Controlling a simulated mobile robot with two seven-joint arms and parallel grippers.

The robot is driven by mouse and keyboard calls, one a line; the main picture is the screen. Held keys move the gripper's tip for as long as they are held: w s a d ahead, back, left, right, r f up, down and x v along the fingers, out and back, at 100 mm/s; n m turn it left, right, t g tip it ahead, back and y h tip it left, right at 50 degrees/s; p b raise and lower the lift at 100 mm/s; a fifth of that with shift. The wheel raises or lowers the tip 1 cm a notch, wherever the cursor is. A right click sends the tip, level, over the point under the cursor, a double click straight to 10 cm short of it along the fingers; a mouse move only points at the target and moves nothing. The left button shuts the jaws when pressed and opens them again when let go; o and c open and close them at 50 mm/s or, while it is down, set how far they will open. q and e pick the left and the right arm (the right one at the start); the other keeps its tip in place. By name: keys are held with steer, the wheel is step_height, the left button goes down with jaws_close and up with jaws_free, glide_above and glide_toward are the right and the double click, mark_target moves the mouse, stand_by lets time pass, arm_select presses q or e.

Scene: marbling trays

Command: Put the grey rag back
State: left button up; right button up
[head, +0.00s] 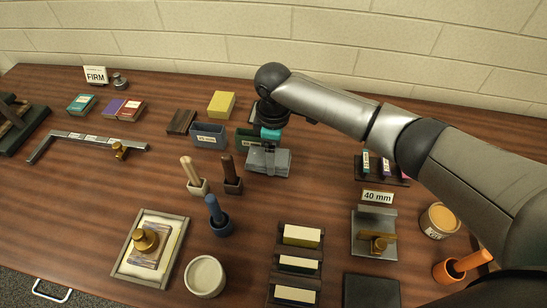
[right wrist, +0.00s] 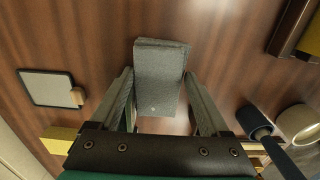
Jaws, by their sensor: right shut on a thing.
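The grey rag (head: 270,163) is a folded block near the middle of the table. My right gripper (head: 267,148) points down at it from above and is shut on it. In the right wrist view the rag (right wrist: 160,75) sits between the two fingers (right wrist: 165,112) and extends beyond their tips. I cannot tell whether its underside touches the table. My left gripper is not in view.
Blue (head: 208,135) and green (head: 246,140) bins stand just left of the gripper. A 40 mm sign (head: 377,197) stands to the right. Bare wood lies in front of the rag.

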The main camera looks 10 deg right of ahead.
steer(key=shift+f, duration=0.75)
steer(key=shift+f, duration=0.1)
steer(key=o, duration=1)
step_height(320, 180, up, 12)
steer(key=shift+r+p, duration=0.15)
steer(key=shift+p, duration=0.9)
